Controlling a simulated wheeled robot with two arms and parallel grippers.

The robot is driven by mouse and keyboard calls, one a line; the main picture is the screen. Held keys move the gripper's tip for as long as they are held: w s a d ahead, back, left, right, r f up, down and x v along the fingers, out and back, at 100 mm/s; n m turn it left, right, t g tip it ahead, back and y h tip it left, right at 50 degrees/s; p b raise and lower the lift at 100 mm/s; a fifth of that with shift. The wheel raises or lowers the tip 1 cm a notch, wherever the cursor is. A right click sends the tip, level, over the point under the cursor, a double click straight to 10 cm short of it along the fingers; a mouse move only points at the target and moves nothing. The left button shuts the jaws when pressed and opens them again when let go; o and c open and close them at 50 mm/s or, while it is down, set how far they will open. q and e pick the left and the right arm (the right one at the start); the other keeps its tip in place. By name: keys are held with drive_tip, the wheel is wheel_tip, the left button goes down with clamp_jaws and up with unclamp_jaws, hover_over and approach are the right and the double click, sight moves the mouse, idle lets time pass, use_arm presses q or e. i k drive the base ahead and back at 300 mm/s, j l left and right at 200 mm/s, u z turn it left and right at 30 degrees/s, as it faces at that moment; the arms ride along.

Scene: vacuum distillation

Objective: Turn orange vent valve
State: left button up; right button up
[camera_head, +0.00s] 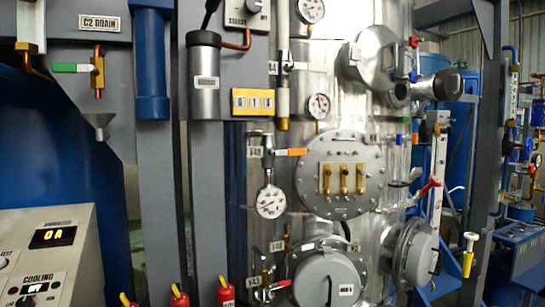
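The orange vent valve (291,152) is a small orange lever at the centre of the head view. Its lever lies about level and points right from a metal valve body, beside a tag that seems to read V49. A round pressure gauge (270,201) hangs below the valve. Neither of my grippers shows in the head view.
A round flange plate (369,174) with brass fittings is right of the valve. A red lever (281,285) sits lower down, and a green lever (66,68) is far left. A control box (48,255) and several red cylinders (226,292) stand in front.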

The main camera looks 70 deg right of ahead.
sight(296, 152)
drive_tip(key=z, duration=2.4)
